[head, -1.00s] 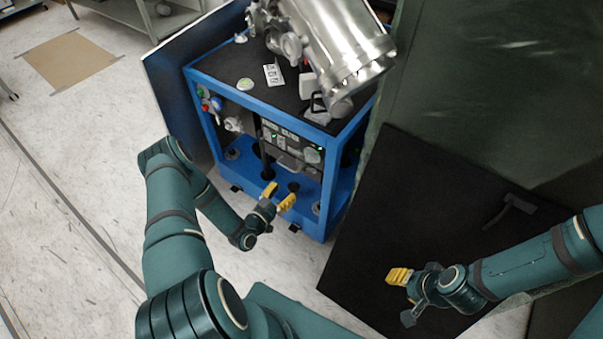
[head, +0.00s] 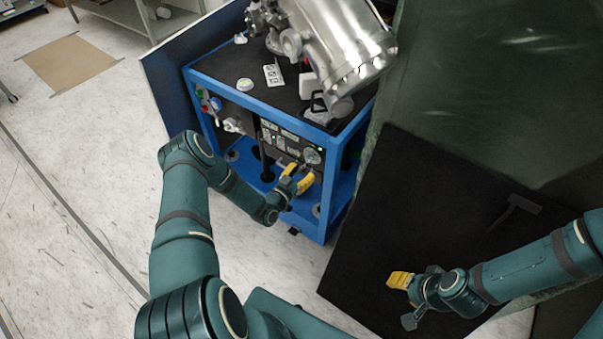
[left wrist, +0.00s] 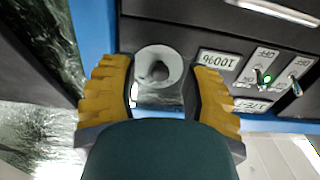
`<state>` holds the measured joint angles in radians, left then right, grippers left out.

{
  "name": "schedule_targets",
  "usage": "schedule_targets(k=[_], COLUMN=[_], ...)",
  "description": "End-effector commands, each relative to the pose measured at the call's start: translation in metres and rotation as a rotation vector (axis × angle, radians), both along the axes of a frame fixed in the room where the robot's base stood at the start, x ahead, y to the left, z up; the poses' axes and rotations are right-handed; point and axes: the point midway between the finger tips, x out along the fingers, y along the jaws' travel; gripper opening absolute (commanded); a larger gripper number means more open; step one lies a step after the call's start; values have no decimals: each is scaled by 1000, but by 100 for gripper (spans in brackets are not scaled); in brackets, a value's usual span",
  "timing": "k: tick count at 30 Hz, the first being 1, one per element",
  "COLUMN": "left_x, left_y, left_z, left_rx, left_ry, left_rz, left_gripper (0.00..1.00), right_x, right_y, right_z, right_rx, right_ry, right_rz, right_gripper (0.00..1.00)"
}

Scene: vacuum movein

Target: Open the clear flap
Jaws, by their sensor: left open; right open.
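My left gripper (head: 298,179) is open in front of the control panel (head: 285,139) of the blue-framed cart. In the left wrist view, its yellow fingertips (left wrist: 160,92) are on either side of a grey round knob (left wrist: 158,66) with a dark centre. A small translucent piece (left wrist: 158,98), which looks like the clear flap, shows just below the knob, between the fingers. I cannot tell whether the fingers touch it. My right gripper (head: 402,284) is open and empty in front of a dark board, apart from the cart.
The panel carries a label (left wrist: 222,64), small toggle switches and a green light (left wrist: 265,77). A shiny metal cylinder (head: 340,45) sits on the cart's black top (head: 240,70). The dark board (head: 440,200) leans at the right. Pale floor (head: 70,180) is free at the left.

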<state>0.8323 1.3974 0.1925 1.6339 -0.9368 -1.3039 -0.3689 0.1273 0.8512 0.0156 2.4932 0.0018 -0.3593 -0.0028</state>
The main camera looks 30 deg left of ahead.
Motion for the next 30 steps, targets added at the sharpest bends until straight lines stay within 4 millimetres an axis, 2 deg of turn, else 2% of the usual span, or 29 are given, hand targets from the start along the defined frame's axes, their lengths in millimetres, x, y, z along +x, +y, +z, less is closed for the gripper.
schedule_targets(k=[1, 4, 20, 26, 30], left_x=[0, 0, 0, -5, -11], left_y=[0, 0, 1, 1, 2], left_z=[0, 0, 5, 14, 24], left_rx=[0, 0, 4, 16, 31], left_ry=[0, 0, 13, 94, 192], left_rz=[0, 0, 1, 0, -1], left_gripper=[35, 0, 0, 0, 0], right_x=[0, 0, -1, -4, -7], right_y=[0, 0, 0, 0, 1], right_z=[0, 0, 5, 21, 40], right_rx=[0, 0, 0, 1, 3], right_ry=[0, 0, 2, 9, 17], right_rz=[0, 0, 1, 2, 3], right_gripper=[47, 47, 47, 47, 47])
